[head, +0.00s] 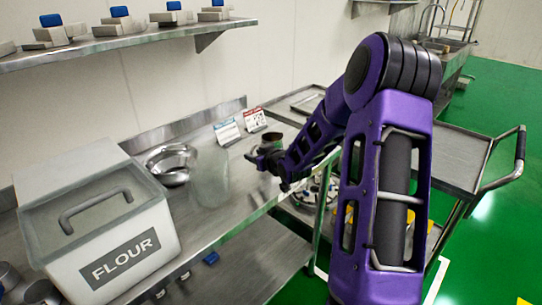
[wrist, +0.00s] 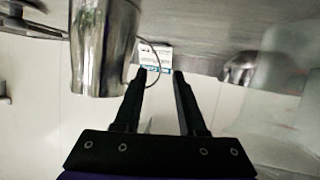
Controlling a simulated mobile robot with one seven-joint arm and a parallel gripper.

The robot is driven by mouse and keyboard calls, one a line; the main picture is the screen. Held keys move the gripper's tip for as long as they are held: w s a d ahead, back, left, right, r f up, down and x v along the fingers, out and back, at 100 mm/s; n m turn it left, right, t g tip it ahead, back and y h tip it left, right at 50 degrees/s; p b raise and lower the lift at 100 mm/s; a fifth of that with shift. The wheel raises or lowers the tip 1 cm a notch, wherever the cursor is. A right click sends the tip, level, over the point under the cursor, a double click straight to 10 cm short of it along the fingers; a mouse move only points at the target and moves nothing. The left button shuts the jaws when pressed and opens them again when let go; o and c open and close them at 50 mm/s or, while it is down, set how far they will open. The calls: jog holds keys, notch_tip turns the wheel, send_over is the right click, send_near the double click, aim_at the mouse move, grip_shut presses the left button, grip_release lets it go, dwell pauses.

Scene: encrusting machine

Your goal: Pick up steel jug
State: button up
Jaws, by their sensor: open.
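The steel jug (wrist: 102,45) is a shiny, tapered vessel at the upper left of the wrist view, which shows the scene upside down. A thin curved handle shows at its side, near my left-hand finger in that picture. In the head view, the jug (head: 269,144) appears upright on the steel table, just behind my gripper (head: 268,171) and partly hidden by it. My gripper (wrist: 160,74) is open. I cannot tell whether a finger touches the handle.
On the steel table, a clear container (head: 210,178), a steel bowl (head: 172,163) and a flour bin (head: 100,235) stand left of the jug. A blue card (head: 227,132) and a red card (head: 254,119) stand behind. A cart (head: 455,160) is at right.

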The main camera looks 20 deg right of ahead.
jog(key=x, duration=0.6)
jog(key=shift+w+f, duration=0.2)
jog(key=shift+c, duration=0.2)
grip_shut()
jog(key=shift+r, duration=0.15)
dwell(1.0)
